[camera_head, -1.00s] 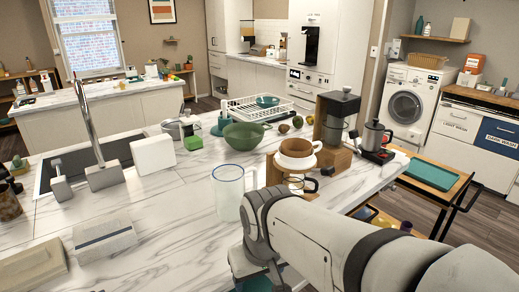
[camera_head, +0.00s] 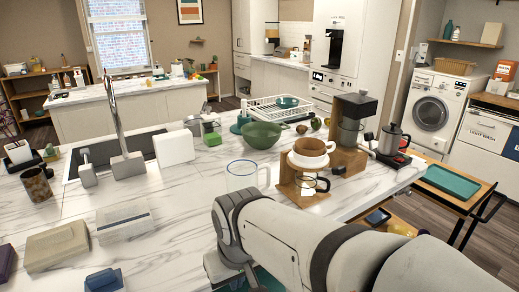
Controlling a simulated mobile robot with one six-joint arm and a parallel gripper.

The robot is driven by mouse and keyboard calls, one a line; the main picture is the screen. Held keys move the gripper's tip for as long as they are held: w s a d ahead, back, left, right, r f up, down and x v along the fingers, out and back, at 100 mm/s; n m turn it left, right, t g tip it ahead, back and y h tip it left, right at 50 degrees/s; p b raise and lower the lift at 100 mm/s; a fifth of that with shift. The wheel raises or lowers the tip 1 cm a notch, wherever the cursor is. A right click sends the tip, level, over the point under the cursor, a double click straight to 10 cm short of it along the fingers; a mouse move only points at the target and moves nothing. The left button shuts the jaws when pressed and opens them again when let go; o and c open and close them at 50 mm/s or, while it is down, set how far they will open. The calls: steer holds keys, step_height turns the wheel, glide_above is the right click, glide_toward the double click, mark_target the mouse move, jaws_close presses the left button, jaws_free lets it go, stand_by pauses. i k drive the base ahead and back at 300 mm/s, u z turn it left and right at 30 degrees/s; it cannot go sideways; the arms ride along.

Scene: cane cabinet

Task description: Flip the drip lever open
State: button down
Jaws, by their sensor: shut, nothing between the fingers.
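A white dripper (camera_head: 311,151) sits on a wooden stand (camera_head: 287,181), with a glass server (camera_head: 311,186) below it. A drip lever cannot be made out on the dripper or the stand at this size. My arm (camera_head: 285,235) reaches in from the lower right and bends downward left of and nearer than the stand. My gripper's fingers are out of sight beyond the bend, at or below the bottom edge. No contact with the dripper or stand shows.
A glass mug (camera_head: 242,176) stands just beyond my arm, near the green bowl (camera_head: 261,135). A coffee machine (camera_head: 353,118) and black kettle (camera_head: 392,139) stand right of the dripper. Boxes (camera_head: 57,246) lie at the left front. The marble counter (camera_head: 170,205) is clear between.

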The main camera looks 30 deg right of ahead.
mark_target(338, 170)
steer(key=u, duration=0.05)
steer(key=k, duration=0.95)
steer(key=z, duration=0.55)
steer(key=i, duration=1)
steer(key=z, duration=0.05)
